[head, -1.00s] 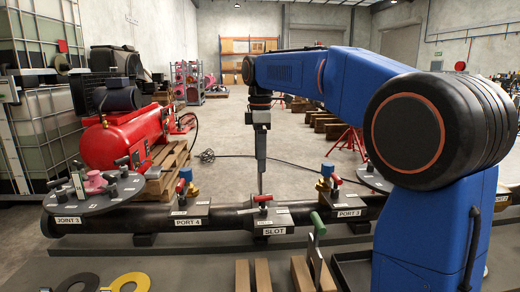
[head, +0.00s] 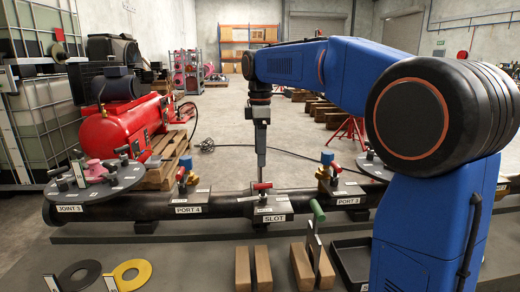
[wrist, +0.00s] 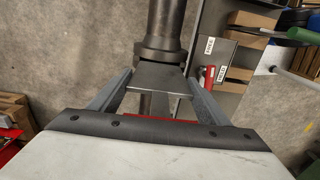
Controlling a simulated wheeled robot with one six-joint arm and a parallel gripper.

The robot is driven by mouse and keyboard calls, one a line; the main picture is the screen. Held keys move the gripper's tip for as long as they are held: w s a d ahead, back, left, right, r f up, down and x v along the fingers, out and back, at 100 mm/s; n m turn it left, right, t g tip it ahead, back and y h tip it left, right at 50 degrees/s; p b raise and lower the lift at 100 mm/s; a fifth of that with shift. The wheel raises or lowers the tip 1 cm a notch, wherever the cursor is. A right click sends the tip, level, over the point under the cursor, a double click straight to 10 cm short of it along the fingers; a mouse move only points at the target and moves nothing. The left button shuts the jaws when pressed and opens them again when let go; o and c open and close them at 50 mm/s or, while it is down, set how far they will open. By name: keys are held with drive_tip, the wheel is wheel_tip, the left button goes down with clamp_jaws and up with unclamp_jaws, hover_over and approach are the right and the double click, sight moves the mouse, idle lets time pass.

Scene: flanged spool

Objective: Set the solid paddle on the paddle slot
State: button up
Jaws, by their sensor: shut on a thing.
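My gripper (head: 261,150) hangs almost straight down over the slot station. In the wrist view its two grey fingers (wrist: 160,78) close on a dark grey plate, which I take for the solid paddle (wrist: 160,75). In the head view the held piece is edge-on and hard to part from the fingers. The paddle slot (head: 270,208), labelled SLOT, is on the black pipe right below, with a red handle (head: 262,186) at the lower tip. I cannot tell whether the paddle touches the slot. A red strip (wrist: 160,118) shows close to my gripper body.
A green-handled paddle (head: 316,225) stands between wooden blocks; the left block pair (head: 253,268) holds nothing. PORT 4 (head: 188,198) and PORT 3 (head: 345,188) fittings flank the slot. A black ring (head: 66,279) and a yellow ring (head: 145,275) lie in front.

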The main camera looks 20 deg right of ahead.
sight(260, 175)
drive_tip(key=shift+f, duration=4.25)
drive_tip(key=shift+f, duration=0.1)
